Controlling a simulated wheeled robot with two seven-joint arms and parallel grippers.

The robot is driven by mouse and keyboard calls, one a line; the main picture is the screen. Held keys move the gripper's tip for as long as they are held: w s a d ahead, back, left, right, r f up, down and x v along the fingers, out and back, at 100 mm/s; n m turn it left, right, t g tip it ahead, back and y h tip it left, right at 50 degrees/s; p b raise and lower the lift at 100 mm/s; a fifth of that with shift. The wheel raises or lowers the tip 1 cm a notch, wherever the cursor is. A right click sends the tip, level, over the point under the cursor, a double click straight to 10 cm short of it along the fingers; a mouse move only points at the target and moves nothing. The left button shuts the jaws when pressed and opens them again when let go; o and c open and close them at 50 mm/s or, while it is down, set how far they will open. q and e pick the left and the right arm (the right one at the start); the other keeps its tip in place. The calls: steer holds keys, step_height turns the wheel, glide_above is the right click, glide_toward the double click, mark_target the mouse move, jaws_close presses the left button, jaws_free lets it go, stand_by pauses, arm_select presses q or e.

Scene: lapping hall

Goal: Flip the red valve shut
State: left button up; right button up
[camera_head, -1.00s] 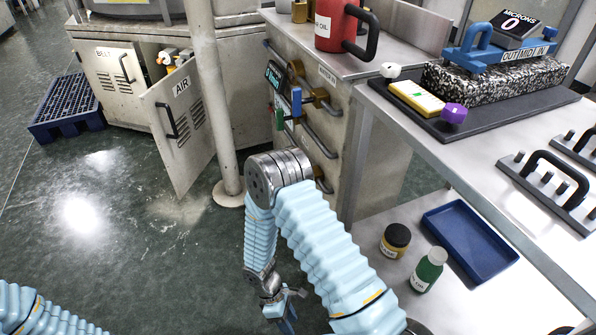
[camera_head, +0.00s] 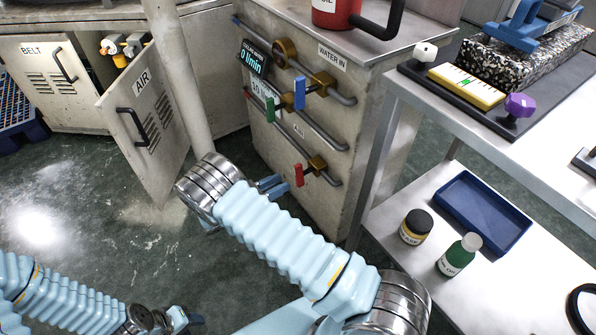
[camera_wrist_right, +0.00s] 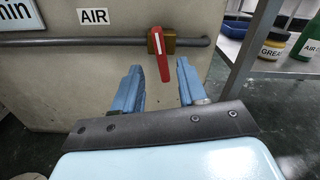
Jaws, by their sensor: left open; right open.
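The red valve handle (camera_head: 299,175) sits by a brass body (camera_head: 317,164) on the lowest pipe of the cabinet front. In the right wrist view the red handle (camera_wrist_right: 160,55) stands steeply across the horizontal pipe, slightly tilted, beneath the AIR label's level. My right gripper (camera_head: 274,186) is just left of the handle in the head view. In the wrist view its open fingers (camera_wrist_right: 159,68) lie on either side of the handle's lower end, with no clear contact. My left gripper (camera_head: 186,319) is low at the bottom left, small in view, away from the valve.
A steel bench with a shelf (camera_head: 400,270) stands right, holding a blue tray (camera_head: 485,218) and bottles. An open AIR door (camera_head: 145,125) is left.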

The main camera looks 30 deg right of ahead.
mark_target(299, 174)
steer(key=d, duration=0.7)
steer(key=shift+w+d+p, duration=0.25)
steer(key=shift+d+p, duration=0.05)
steer(key=shift+d, duration=0.05)
jaws_close()
